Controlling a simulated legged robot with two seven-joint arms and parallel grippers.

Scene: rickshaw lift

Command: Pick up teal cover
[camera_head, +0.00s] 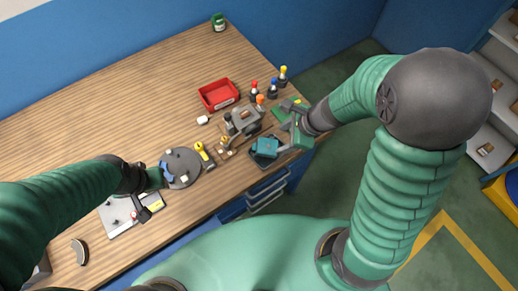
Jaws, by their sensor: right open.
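The teal cover (267,147) lies in a dark tray (258,160) near the front right edge of the wooden workbench. My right gripper (287,140) is open just right of the teal cover, with its fingers toward it; whether they touch it I cannot tell. My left gripper (148,205) is over the left part of the bench, above a pale plate (120,221), away from the cover. Whether its jaws are open is too small to tell.
A red bin (219,94), several small bottles (272,88) and a grey device (246,120) stand behind the cover. A round grey disc (181,168) and a yellow-handled tool (203,153) lie left of it. The back left of the bench (120,90) is clear.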

